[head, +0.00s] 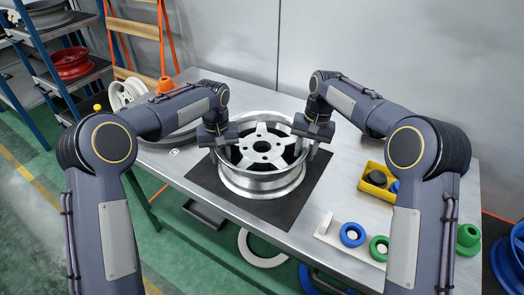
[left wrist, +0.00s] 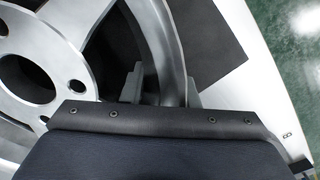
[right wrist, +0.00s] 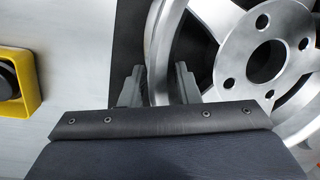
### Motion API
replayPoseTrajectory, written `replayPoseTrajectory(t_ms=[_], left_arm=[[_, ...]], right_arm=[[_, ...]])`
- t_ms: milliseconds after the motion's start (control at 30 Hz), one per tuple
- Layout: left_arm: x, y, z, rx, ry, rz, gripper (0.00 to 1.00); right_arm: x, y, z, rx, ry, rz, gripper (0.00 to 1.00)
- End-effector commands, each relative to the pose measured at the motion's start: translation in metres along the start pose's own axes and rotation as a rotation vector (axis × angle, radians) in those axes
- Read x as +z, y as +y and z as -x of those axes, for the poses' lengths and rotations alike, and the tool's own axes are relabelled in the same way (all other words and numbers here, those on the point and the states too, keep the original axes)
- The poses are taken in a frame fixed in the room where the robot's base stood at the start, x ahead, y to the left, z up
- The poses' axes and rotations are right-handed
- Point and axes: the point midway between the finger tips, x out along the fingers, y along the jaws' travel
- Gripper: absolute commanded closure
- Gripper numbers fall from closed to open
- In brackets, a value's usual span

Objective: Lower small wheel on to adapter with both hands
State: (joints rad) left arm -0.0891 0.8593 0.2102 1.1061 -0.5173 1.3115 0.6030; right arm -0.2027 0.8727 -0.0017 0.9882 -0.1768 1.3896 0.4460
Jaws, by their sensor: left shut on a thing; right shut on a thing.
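The silver five-spoke wheel (head: 264,183) lies flat, face up, over a black mat (head: 300,196) on the table. My left gripper (head: 219,150) is shut on the left side of its rim, and my right gripper (head: 313,146) is shut on the right side. In the left wrist view the fingers (left wrist: 165,90) straddle the rim beside a spoke. In the right wrist view the fingers (right wrist: 160,84) also straddle the rim. I cannot tell whether the wheel touches the mat or hangs just above it. No adapter shows under the wheel, which hides what is beneath it.
A yellow bin (head: 377,181) with dark parts stands to the right. A blue ring (head: 352,235) and a green ring (head: 379,248) sit at the front right. Bare tabletop (head: 345,160) lies right of the mat.

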Motion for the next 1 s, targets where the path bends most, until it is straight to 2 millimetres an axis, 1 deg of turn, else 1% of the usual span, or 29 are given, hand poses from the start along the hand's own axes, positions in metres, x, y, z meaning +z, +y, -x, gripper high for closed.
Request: replayPoseTrajectory(t_ms=[300, 567, 767, 1000], left_arm=[[0.0, 0.0, 0.001, -0.001, 0.0, -0.001, 1.0], [0.0, 0.0, 0.008, 0.001, 0.003, -0.001, 1.0], [0.0, 0.0, 0.024, 0.001, 0.003, -0.001, 1.0], [0.0, 0.0, 0.053, 0.0, 0.003, -0.002, 1.0]], right_arm=[[0.0, 0.0, 0.001, -0.001, 0.001, 0.0, 1.0], [0.0, -0.002, 0.008, -0.002, 0.004, 0.001, 1.0], [0.002, -0.004, 0.024, -0.002, 0.004, 0.001, 1.0], [0.004, -0.008, 0.052, -0.002, 0.004, 0.001, 1.0]])
